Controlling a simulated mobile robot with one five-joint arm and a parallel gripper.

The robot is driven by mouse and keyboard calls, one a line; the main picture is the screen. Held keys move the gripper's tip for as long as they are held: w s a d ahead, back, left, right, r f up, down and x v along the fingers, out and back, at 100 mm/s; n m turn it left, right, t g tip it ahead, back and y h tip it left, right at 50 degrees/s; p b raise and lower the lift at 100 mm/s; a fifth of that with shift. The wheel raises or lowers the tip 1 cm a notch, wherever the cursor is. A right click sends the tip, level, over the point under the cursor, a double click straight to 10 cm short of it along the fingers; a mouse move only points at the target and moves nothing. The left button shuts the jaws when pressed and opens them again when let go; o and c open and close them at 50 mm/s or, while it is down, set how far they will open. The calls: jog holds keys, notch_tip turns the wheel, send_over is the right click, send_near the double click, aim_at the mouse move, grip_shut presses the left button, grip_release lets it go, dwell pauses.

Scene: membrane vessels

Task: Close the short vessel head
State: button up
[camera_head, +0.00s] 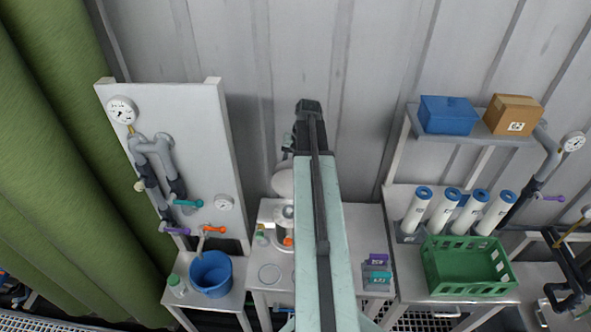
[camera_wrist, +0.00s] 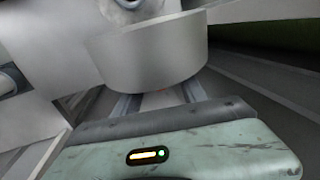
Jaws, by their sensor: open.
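The short vessel (camera_head: 284,214) stands on the middle bench in the head view, partly hidden by my arm. Its pale round head (camera_head: 283,182) appears raised on edge behind the vessel's mouth, apart from it. In the wrist view a thick, light-grey round piece, apparently the head (camera_wrist: 150,55), fills the upper middle, close in front of my gripper. My gripper (camera_wrist: 158,98) is open; its two grey fingers point toward the lower edge of this piece, with nothing seen between them. Whether they touch it I cannot tell. In the head view my arm hides the fingers.
Left are a gauge panel (camera_head: 165,170) and a blue bucket (camera_head: 211,273). Right are several white cartridges (camera_head: 441,211), a green crate (camera_head: 466,267), and a shelf with a blue box (camera_head: 448,114) and a cardboard box (camera_head: 513,114). A corrugated wall stands close behind.

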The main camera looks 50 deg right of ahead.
grip_shut()
jog(key=shift+d+r, duration=0.1)
dwell(1.2)
